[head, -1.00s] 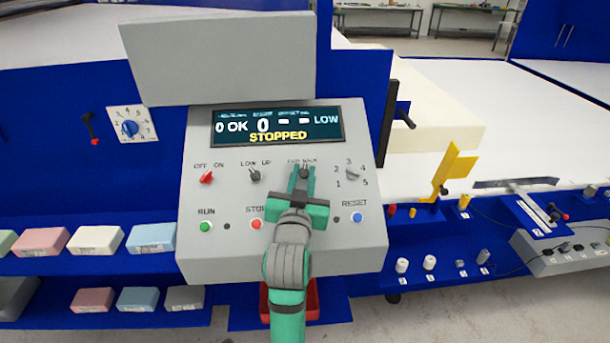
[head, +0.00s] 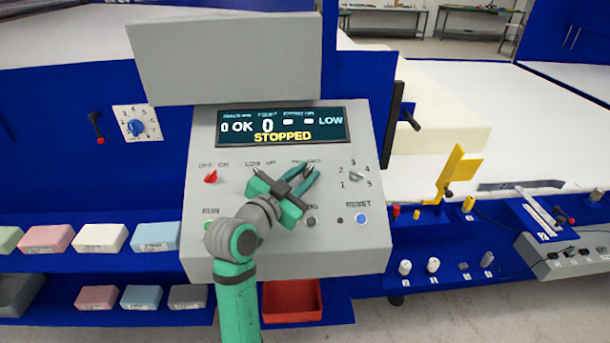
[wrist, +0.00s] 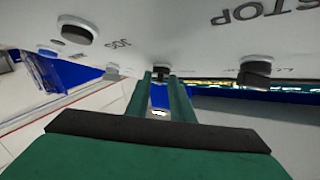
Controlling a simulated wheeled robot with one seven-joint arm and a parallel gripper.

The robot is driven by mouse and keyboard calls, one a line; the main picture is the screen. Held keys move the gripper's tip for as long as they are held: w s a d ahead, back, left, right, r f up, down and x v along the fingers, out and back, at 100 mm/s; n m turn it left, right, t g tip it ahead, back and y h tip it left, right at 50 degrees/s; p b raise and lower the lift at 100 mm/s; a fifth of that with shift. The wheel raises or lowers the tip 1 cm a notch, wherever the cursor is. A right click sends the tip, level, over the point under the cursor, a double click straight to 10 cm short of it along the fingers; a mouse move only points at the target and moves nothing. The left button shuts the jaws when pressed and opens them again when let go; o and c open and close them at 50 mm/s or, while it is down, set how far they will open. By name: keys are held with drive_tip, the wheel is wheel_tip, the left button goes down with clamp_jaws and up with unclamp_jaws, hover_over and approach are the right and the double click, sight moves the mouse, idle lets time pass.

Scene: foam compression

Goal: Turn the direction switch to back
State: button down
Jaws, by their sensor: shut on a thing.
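The direction switch (head: 308,170) is a small dark knob under a partly hidden label on the grey control panel (head: 345,250). It sits between the low/up switch and the numbered dial. My gripper (head: 312,173) reaches it from the lower left with both green fingertips around it, shut on it. In the wrist view the knob (wrist: 160,72) shows between the fingertips, mostly covered. Its exact pointing direction cannot be told. The display (head: 280,126) reads STOPPED, 0 OK and LOW.
A red off/on switch (head: 211,177) is at the left of the panel and the numbered dial (head: 356,176) at the right. A blue reset button (head: 361,219) is below. My arm covers part of the lower buttons. A red bin (head: 293,300) stands under the panel.

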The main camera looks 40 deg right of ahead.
idle(0.3)
drive_tip(key=c, duration=1.9)
unclamp_jaws()
drive_tip(key=v, duration=1)
drive_tip(key=shift+s+a, duration=0.15)
drive_tip(key=shift+a, duration=0.2)
